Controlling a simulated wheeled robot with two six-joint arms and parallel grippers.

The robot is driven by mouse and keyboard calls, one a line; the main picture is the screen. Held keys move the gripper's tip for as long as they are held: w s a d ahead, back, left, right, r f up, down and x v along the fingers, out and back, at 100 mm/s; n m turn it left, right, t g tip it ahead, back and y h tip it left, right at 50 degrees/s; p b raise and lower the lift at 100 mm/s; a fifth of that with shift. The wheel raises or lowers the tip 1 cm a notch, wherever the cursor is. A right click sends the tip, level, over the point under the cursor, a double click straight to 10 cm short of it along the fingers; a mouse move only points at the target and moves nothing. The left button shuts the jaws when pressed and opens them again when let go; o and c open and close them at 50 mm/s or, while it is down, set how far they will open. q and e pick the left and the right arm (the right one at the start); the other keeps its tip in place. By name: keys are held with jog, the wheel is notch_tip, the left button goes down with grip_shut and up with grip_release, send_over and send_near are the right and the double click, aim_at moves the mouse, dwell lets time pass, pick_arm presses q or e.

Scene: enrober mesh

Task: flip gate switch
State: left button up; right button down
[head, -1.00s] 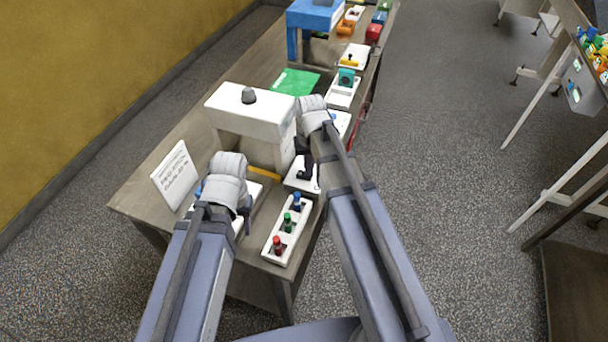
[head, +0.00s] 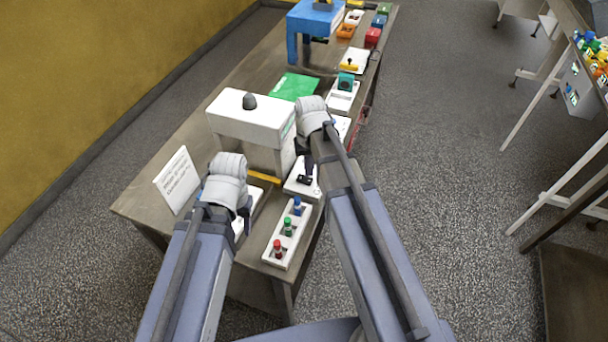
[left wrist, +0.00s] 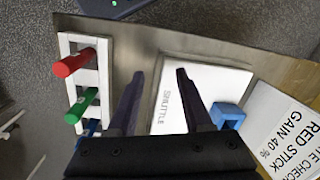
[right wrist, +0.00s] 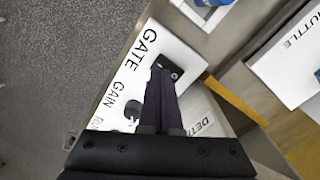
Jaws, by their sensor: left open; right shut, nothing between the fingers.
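The white panel (right wrist: 185,52) lettered GATE and GAIN lies under my right gripper in the right wrist view. It also shows in the head view (head: 294,186). The black gate switch (right wrist: 172,68) sits by the word GATE, partly hidden behind the fingertips. My right gripper (right wrist: 162,74) is shut and empty, its tips over or at the switch; I cannot tell if they touch. My left gripper (left wrist: 153,73) is open and empty above a white plate (left wrist: 205,80) lettered SHUTTLE, with a blue block (left wrist: 227,115) at its edge.
A round dark knob (right wrist: 132,110) is on the same panel, near GAIN. A rack (head: 275,256) with red, green and blue sticks stands at the near table end.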

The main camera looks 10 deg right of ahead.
aim_at(309, 181)
notch_tip(309, 181, up, 4)
jog(key=p, duration=0.4)
jog(key=shift+r, duration=0.25)
jog(key=shift+f, duration=0.1)
